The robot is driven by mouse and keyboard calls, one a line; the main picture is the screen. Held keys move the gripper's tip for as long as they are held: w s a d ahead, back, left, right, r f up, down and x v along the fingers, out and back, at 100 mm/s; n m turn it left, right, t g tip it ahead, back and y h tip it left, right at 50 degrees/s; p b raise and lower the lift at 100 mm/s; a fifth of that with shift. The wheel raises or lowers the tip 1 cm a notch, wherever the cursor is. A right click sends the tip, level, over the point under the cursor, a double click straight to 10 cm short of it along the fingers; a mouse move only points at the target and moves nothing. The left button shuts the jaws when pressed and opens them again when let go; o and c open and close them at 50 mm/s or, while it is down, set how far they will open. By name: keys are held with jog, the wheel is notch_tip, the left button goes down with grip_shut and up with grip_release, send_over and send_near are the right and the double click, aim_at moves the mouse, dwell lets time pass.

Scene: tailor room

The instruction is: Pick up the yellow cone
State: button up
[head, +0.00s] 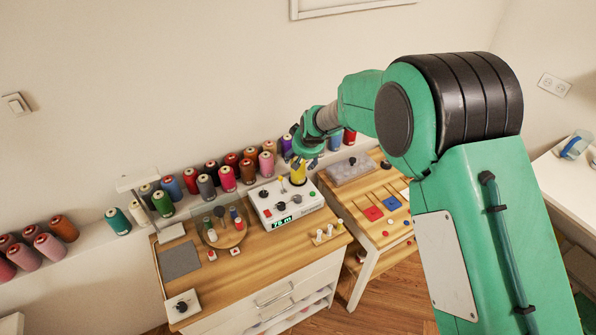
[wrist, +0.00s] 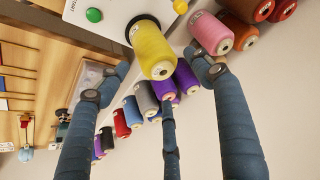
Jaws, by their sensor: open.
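The yellow cone (head: 298,174) is a spool of yellow thread. In the head view it stands on the back right of a white control box (head: 277,206), partly hidden by my gripper (head: 305,150). In the wrist view the yellow cone (wrist: 154,48) is at top centre, its narrow end toward the camera and its base at a dark round spot on the box. My gripper (wrist: 165,80) is open, with its blue-grey fingers spread around the cone's end. I cannot tell whether any finger touches it. Nothing is held.
Many coloured thread spools (head: 228,179) line the wall ledge behind the box. A pink spool (wrist: 210,32) shows close beside the yellow one. A second wooden table (head: 372,212) is at the right.

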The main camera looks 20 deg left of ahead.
jog(key=shift+b+x, duration=0.3)
jog(key=shift+x, duration=1.7)
jog(key=shift+s, duration=0.15)
grip_shut()
